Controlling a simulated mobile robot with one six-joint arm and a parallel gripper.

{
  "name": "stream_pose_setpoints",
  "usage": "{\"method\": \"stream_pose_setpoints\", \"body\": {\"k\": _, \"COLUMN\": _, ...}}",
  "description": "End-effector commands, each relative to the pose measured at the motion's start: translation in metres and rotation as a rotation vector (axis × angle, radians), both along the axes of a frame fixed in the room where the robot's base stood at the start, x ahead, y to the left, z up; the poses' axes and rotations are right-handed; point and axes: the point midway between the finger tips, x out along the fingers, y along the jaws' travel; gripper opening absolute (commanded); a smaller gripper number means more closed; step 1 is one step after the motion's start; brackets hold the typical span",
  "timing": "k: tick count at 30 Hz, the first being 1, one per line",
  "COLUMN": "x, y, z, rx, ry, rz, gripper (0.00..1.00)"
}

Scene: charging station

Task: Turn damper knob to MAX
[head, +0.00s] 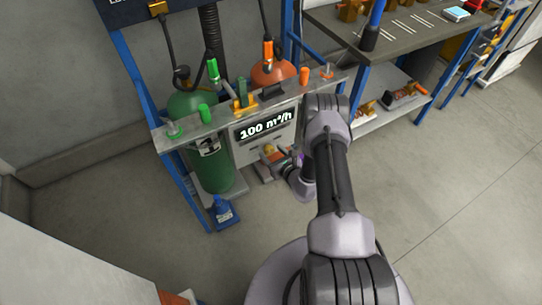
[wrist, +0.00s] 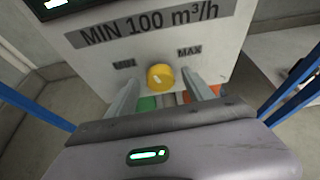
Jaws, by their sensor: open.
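The yellow damper knob (wrist: 160,78) sits on the front of a pale box (wrist: 215,55), under printed MIN and MAX labels. MIN is to its upper left, MAX to its upper right. A small pale mark shows on the knob; its exact pointing is hard to tell. My gripper (wrist: 162,75) is open, with one finger on each side of the knob and a visible gap to both sides. In the head view, the box carries a display (head: 265,125) reading 100 m³/h. My arm reaches down beside the box there, and the knob is hard to make out.
A green gas cylinder (head: 212,168) stands left of the box. A grey shelf (head: 225,118) with knobs and valves runs above the box. Blue frame posts (wrist: 295,95) flank the wrist view. A workbench (head: 415,30) stands right; open floor (head: 455,190) lies below it.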

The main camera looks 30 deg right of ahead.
Motion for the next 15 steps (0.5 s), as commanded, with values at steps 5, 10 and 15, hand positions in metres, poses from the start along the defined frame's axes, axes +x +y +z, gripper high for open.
{"method": "stream_pose_setpoints", "body": {"k": 5, "x": 0.0111, "y": 0.0005, "z": -0.0044, "rx": 0.000, "ry": 0.000, "rz": 0.000, "gripper": 0.60}}
{"method": "stream_pose_setpoints", "body": {"k": 10, "x": 0.0116, "y": 0.0003, "z": -0.0036, "rx": 0.000, "ry": 0.000, "rz": 0.000, "gripper": 0.60}}
{"method": "stream_pose_setpoints", "body": {"k": 15, "x": 0.0113, "y": 0.0003, "z": -0.0037, "rx": 0.000, "ry": 0.000, "rz": 0.000, "gripper": 0.37}}
